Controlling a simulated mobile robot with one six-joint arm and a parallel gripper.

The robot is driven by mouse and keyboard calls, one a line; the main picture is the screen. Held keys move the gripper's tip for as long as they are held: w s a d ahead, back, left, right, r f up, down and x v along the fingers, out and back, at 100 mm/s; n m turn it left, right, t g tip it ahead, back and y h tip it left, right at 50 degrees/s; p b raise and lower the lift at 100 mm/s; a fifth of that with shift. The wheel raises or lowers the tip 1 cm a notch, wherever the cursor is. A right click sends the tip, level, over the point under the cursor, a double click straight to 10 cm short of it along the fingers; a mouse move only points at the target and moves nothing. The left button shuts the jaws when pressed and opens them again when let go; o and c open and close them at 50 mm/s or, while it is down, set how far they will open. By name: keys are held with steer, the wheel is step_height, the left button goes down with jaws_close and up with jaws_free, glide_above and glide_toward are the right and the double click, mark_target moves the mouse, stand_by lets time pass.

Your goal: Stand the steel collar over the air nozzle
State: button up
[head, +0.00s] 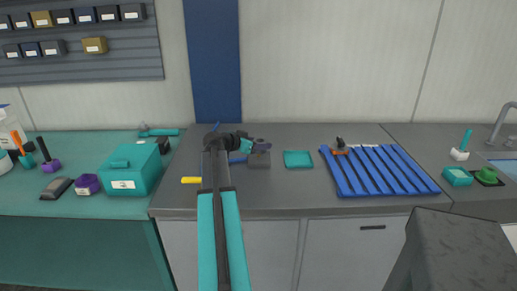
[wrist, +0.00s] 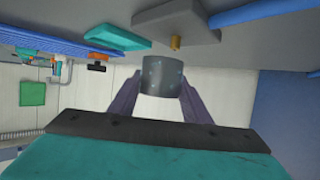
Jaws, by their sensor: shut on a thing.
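My gripper (wrist: 162,92) is shut on the steel collar (wrist: 163,74), a short dark grey cylinder held between two purple fingers in the wrist view. The wrist picture looks upside down. The brass air nozzle (wrist: 176,42) sticks out of a grey block (wrist: 150,22) just beyond the collar. The collar is apart from the nozzle and looks slightly above its tip; the exact alignment cannot be told. In the head view my gripper (head: 260,146) is over the grey block (head: 259,159); the nozzle and collar are too small to make out there.
A blue hose (head: 238,160) lies by the block, and it crosses the wrist view's top right (wrist: 245,13). A teal tray (head: 298,165) is right of the block, then a blue slatted rack (head: 350,188). A yellow-handled tool (head: 191,180) lies left. The counter's front is mostly clear.

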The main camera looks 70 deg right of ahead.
steer(key=shift+w+d, duration=0.5)
steer(key=shift+d, duration=0.25)
steer(key=shift+f, duration=0.15)
steer(key=shift+f+p, duration=0.6)
steer(key=shift+f, duration=1.05)
steer(key=shift+f, duration=0.15)
steer(key=o, duration=1.2)
steer(key=shift+a, duration=0.1)
steer(key=b+v, duration=0.2)
steer(key=v, duration=1)
